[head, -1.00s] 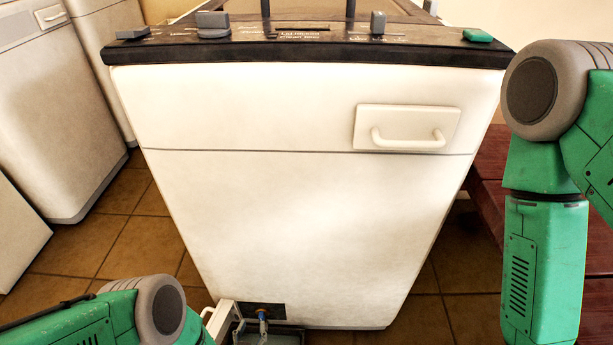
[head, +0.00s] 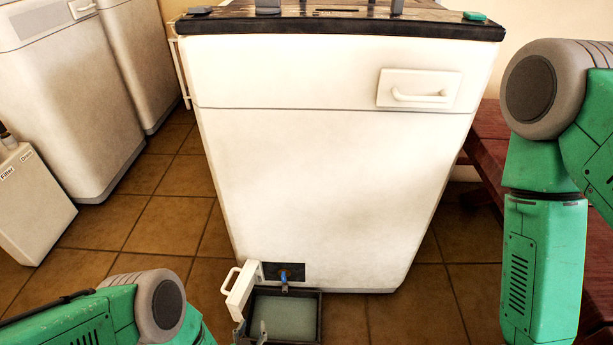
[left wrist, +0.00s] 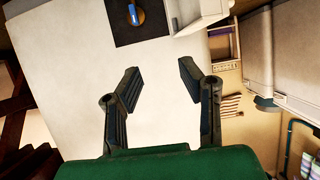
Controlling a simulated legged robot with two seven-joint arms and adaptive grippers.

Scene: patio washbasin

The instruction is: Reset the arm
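My left gripper (head: 250,333) shows only as small grey fingertips at the bottom edge of the head view, in front of the tray. In the left wrist view its two dark fingers (left wrist: 160,70) are spread apart with nothing between them. The white machine's front panel (left wrist: 165,110) fills the space beyond them. My right arm (head: 543,230) hangs at the right side of the head view, and its gripper is out of frame.
The white machine (head: 320,180) has an open flap (head: 241,288) beside a dark recess holding a blue-tipped valve (head: 284,276). A dark-rimmed tray (head: 317,322) sits below on the tiles. A red bench (head: 490,160) stands right; a white box (head: 30,205) stands left.

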